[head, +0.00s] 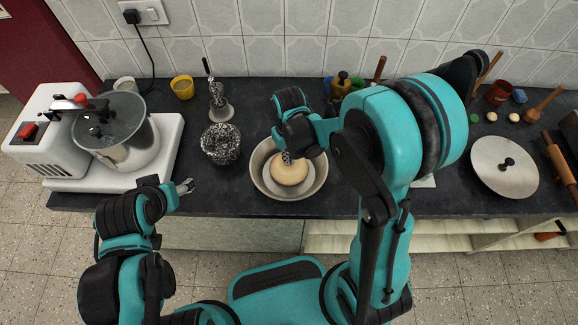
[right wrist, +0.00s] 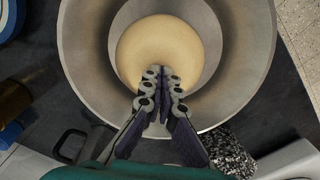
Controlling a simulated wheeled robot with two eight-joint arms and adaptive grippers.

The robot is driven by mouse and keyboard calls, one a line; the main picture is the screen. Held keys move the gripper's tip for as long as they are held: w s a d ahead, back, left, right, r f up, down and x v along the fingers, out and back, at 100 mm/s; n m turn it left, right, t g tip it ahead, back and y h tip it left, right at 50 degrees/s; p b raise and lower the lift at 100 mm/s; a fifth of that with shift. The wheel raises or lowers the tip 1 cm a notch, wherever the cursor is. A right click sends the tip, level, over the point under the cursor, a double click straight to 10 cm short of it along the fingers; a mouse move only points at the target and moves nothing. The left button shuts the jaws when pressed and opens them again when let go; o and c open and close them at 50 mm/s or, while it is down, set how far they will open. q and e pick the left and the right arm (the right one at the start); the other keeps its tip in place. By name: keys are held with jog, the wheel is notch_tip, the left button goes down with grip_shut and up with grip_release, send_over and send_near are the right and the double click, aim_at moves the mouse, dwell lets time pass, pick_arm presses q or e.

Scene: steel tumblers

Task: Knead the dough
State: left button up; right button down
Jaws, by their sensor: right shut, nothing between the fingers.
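A pale ball of dough (head: 289,170) sits inside a metal bowl (head: 260,185) on the dark counter. The dough (right wrist: 160,45) and the bowl (right wrist: 85,50) also show in the right wrist view. My right gripper (head: 287,158) is over the bowl, shut and empty. In the right wrist view its fingertips (right wrist: 163,75) overlap the near edge of the dough; whether they touch it I cannot tell. My left gripper (head: 187,186) is at the counter's front edge, left of the bowl and away from it. Its fingers are too small to judge.
A mixer with a steel pot (head: 128,150) stands at the left. A speckled container (head: 221,143) is just left of the bowl, with a metal tool on a stand (head: 220,105) behind. A round lid (head: 504,170) and a rolling pin (head: 556,155) lie at the right.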

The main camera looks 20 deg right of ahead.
jog(key=shift+w+d+f, duration=0.1)
jog(key=shift+w+f, duration=0.05)
jog(key=shift+w, duration=0.2)
jog(key=shift+w+d, duration=0.2)
jog(key=shift+w, duration=0.3)
jog(key=shift+r+p, duration=0.45)
jog(key=shift+r, duration=0.55)
notch_tip(320, 180, up, 5)
jog(key=p, duration=0.4)
